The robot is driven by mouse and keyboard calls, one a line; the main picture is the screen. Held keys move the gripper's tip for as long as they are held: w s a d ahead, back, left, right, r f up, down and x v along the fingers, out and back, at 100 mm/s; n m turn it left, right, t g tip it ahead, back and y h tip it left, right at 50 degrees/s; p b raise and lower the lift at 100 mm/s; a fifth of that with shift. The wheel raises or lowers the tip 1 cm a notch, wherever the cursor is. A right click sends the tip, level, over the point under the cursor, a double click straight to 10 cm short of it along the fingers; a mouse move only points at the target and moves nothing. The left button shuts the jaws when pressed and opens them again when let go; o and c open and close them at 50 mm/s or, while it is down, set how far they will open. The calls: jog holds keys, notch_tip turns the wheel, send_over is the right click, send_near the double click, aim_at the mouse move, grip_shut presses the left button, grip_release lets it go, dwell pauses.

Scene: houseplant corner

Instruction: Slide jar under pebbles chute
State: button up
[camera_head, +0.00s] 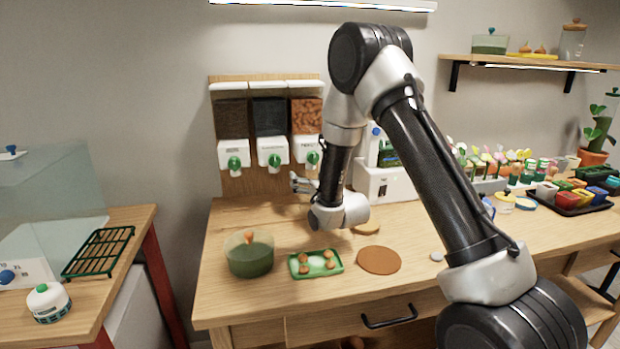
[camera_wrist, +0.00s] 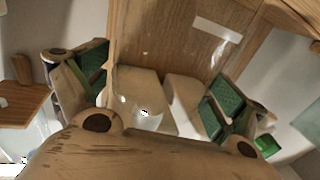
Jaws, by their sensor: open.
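My gripper (camera_head: 303,184) is just below the dispensers at the back of the table. In the wrist view my gripper (camera_wrist: 152,88) is open, its green pads wide apart. The jar is not clearly visible in the head view. Three chutes with green knobs hang on a wooden board: left (camera_head: 233,154), middle (camera_head: 272,152) and right (camera_head: 307,151). They hold dark brown, black and orange-brown fill. Their labels are too small to read.
A green-filled bowl (camera_head: 249,259), a green tray (camera_head: 316,272) with small orange-brown pieces and a brown disc (camera_head: 379,260) lie in front. A white machine (camera_head: 384,185) stands right of my gripper. Plants and colored pots crowd the right side.

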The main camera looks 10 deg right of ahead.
jog(key=v, duration=1.2)
